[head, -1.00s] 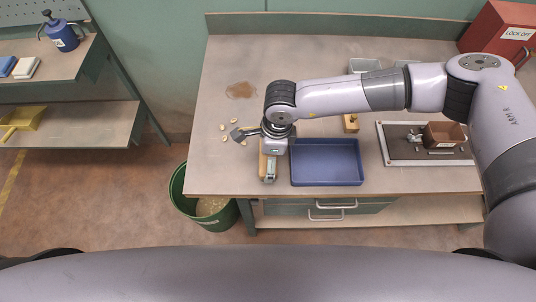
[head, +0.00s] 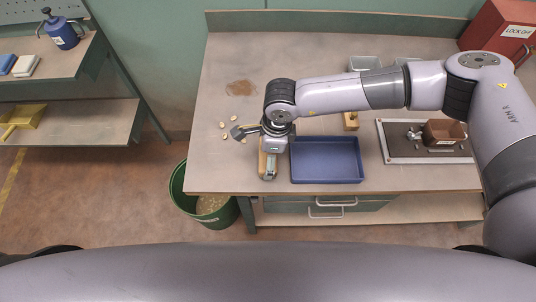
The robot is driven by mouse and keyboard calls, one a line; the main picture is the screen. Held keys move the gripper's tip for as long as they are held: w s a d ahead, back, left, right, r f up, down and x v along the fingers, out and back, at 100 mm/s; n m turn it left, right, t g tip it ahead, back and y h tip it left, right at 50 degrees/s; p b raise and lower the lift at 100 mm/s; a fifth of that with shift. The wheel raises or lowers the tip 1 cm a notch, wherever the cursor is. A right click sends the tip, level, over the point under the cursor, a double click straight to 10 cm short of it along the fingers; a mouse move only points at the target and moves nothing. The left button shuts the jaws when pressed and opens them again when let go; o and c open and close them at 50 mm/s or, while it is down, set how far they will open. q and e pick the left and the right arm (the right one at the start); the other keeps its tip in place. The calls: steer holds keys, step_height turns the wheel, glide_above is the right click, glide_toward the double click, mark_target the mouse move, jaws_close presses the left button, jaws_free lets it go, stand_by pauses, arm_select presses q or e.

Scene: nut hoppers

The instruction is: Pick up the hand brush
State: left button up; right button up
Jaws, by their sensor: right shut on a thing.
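The hand brush (head: 262,164) shows only in part, as a narrow tan wooden strip near the left front of the workbench (head: 220,172). My right gripper (head: 269,172) is over it and shut on it, seen from above. The gripper and wrist hide most of the brush, so its bristles do not show. I cannot tell whether it touches the bench top. My left gripper is not in view.
A blue tray (head: 326,181) lies just right of the gripper. Several pale nuts (head: 224,137) and a brown stain (head: 240,88) are behind-left. A green bin (head: 184,203) stands below the bench's left edge. A framed plate (head: 393,157) carries a brown box (head: 444,133).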

steer(key=shift+r, duration=0.15)
step_height(320, 180, up, 20)
steer(key=b, duration=0.6)
